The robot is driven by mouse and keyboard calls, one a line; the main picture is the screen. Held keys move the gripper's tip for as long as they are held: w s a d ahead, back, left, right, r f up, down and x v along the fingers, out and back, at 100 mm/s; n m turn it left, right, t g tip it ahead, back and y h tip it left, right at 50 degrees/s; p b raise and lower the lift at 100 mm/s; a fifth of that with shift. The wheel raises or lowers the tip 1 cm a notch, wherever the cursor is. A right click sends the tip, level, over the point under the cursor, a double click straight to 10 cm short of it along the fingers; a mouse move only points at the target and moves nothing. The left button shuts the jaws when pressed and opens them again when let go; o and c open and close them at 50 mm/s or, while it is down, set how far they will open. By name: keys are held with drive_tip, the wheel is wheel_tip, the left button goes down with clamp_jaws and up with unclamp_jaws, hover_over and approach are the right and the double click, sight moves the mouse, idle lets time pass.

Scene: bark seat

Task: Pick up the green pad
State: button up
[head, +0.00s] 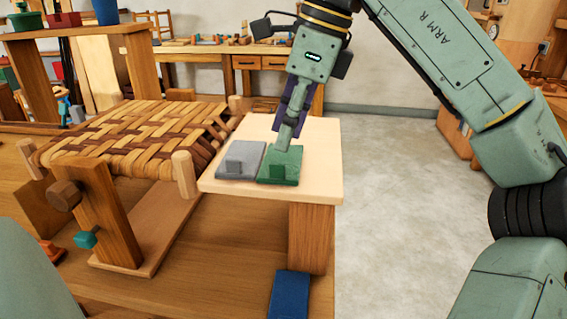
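The green pad (288,177) lies flat at the front of a small pale wooden tabletop (318,160). It has a raised darker block on its top. My gripper (290,147) points down over the pad, with its fingertips at the pad's back part in the picture. The fingers overlap one another from this side, so I cannot tell whether they are open or shut, or whether they touch the pad. A similar grey pad (236,173) with its own raised block lies just left of the green one.
A woven bark seat (130,135) stands to the left, close to the tabletop. A wooden clamp post (108,215) with a teal knob stands in front of it. A blue block (289,295) is below the tabletop. Open floor (390,200) lies to the right.

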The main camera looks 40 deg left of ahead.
sight(278, 163)
drive_tip(key=shift+w+x, duration=0.15)
drive_tip(key=shift+x, duration=0.9)
drive_tip(key=shift+w+x, duration=0.15)
drive_tip(key=shift+x, duration=0.85)
drive_tip(key=shift+w+x, duration=0.2)
drive_tip(key=shift+x, duration=0.85)
drive_tip(key=shift+f, duration=0.1)
drive_tip(key=shift+c, duration=0.2)
clamp_jaws()
